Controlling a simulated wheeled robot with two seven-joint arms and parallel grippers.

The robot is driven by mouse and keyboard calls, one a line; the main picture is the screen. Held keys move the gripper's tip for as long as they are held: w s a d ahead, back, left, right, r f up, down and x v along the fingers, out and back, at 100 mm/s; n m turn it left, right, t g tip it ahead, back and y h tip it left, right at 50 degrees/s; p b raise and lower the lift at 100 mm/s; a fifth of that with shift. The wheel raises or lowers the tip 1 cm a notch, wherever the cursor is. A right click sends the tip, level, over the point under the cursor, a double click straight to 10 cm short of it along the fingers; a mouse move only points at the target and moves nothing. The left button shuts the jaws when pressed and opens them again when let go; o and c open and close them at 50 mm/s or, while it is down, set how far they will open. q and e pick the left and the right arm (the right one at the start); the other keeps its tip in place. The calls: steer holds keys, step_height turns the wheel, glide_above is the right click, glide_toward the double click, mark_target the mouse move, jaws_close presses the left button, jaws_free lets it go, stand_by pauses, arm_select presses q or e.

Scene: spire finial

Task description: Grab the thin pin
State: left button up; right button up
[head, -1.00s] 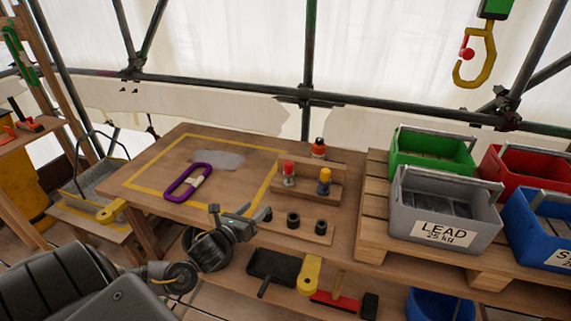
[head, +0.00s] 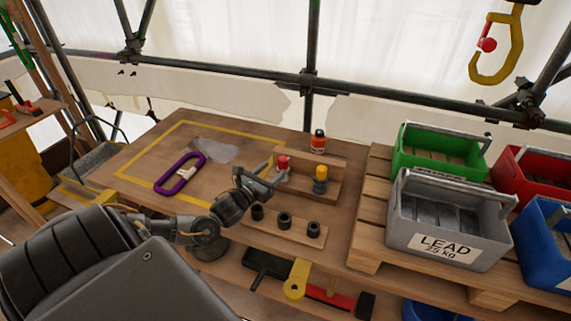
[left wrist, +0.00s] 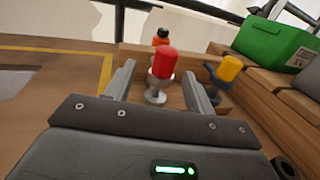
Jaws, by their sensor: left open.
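Two pins stand upright at a wooden rack (head: 336,166) on the bench. One has a red top (head: 283,161) and a grey lower part; the other has a yellow top (head: 321,172) and a grey lower part. I cannot tell for sure which is thinner. My left gripper (head: 270,177) is at the red-topped pin. In the left wrist view the red-topped pin (left wrist: 164,66) shows between the two open fingers, apart from both. The yellow-topped pin (left wrist: 230,68) is outside, right of the right finger. My right gripper is not in view.
An orange bottle with a black cap (head: 318,141) stands behind the rack. A block with three black sockets (head: 284,220) lies in front. A purple link (head: 180,174) lies left. Grey (head: 445,215) and green (head: 438,150) crates stand right on a pallet.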

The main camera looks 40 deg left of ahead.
mark_target(280, 164)
arm_select(q)
steer(key=shift+w, duration=0.45)
steer(key=shift+w+d+r, duration=0.1)
steer(key=shift+w+r, duration=0.05)
steer(key=w, duration=0.1)
steer(key=w+p, duration=0.1)
steer(key=w, duration=0.2)
steer(key=shift+w+r, duration=0.2)
steer(key=shift+r, duration=0.05)
steer(key=shift+w, duration=0.25)
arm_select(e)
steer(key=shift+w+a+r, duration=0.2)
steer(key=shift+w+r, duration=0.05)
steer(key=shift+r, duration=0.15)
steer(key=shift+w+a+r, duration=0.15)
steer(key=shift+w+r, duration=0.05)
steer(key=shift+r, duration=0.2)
arm_select(q)
steer(key=shift+s, duration=0.1)
steer(key=shift+c, duration=0.2)
steer(key=c, duration=1)
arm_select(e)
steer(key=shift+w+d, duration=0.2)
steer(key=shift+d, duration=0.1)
